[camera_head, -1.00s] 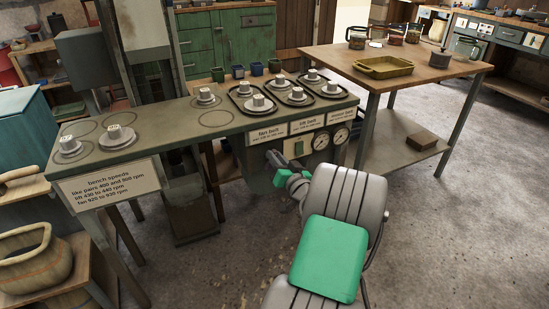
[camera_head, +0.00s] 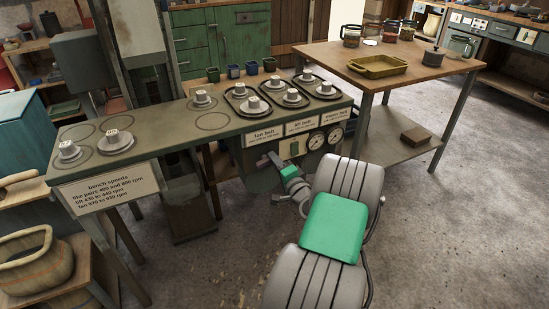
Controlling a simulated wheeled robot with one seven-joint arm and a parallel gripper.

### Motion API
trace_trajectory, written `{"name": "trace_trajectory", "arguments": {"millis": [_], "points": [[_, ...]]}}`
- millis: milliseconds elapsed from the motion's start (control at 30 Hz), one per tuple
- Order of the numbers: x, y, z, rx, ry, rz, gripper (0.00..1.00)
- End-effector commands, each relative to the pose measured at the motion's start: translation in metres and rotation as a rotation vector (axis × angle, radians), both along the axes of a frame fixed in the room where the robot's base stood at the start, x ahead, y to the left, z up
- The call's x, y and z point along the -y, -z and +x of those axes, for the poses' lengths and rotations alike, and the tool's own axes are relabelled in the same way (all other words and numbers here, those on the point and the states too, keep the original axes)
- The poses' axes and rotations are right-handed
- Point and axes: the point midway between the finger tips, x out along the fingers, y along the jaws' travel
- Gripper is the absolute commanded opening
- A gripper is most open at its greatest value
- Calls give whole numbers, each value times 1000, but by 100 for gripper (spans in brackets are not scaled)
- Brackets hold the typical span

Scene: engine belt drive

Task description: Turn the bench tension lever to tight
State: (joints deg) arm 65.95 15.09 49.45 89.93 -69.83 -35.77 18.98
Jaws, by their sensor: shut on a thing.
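The green bench (camera_head: 150,142) carries the belt drive, with pulleys on its top and the fan belt, lift belt and blower belt labels on its front edge. My gripper (camera_head: 275,160) is at the bench front, below the fan belt label (camera_head: 264,136). It is shut on the tension lever, which is mostly hidden by the gripper and the bench front. Only a small pale piece (camera_head: 263,161) shows beside the jaws, and I cannot tell the lever's exact angle.
A bench speeds sign (camera_head: 108,188) hangs at the front left. Small dark cups (camera_head: 252,68) stand behind the bench. A wooden table (camera_head: 430,72) with a yellow tray (camera_head: 379,66) stands to the right. The concrete floor (camera_head: 440,240) at the right front is clear.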

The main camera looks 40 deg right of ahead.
Motion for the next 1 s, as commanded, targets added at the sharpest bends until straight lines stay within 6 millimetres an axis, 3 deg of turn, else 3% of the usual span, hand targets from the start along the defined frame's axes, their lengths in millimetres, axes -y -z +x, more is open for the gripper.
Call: {"name": "trace_trajectory", "arguments": {"millis": [400, 967, 1000], "points": [[2, 4, -1, 60, 4, 202, 0], [2, 5, -1, 70, 3, 236, 0], [2, 5, -1, 70, 3, 236, 20]]}}
